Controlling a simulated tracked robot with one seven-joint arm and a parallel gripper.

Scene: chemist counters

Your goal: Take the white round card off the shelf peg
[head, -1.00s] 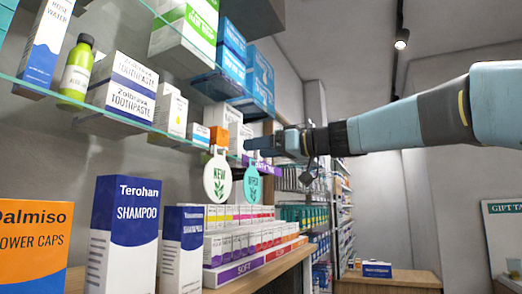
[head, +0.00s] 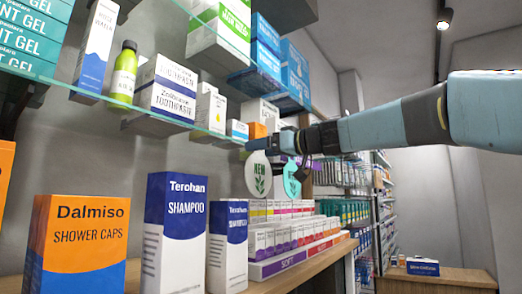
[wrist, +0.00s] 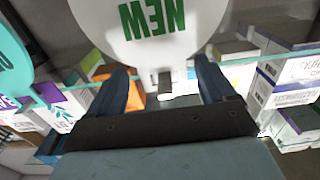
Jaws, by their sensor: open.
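The white round card (head: 258,178) with green "NEW" lettering and a leaf hangs below the edge of the glass shelf. In the wrist view the card (wrist: 150,30) appears upside down and close, just beyond my fingertips. A small dark tab or peg end (wrist: 165,83) shows at its edge, between the fingers. My gripper (head: 252,145) is at the shelf edge, at the top of the card. In the wrist view my gripper (wrist: 162,75) is open, one finger on each side of the tab. Whether the fingers touch the card cannot be told.
A teal round card (head: 292,180) hangs just right of the white one. An orange box (head: 257,130) and toothpaste boxes (head: 165,95) stand on the glass shelf (head: 200,130). Shampoo boxes (head: 173,235) and several small cartons stand on the lower wooden shelf.

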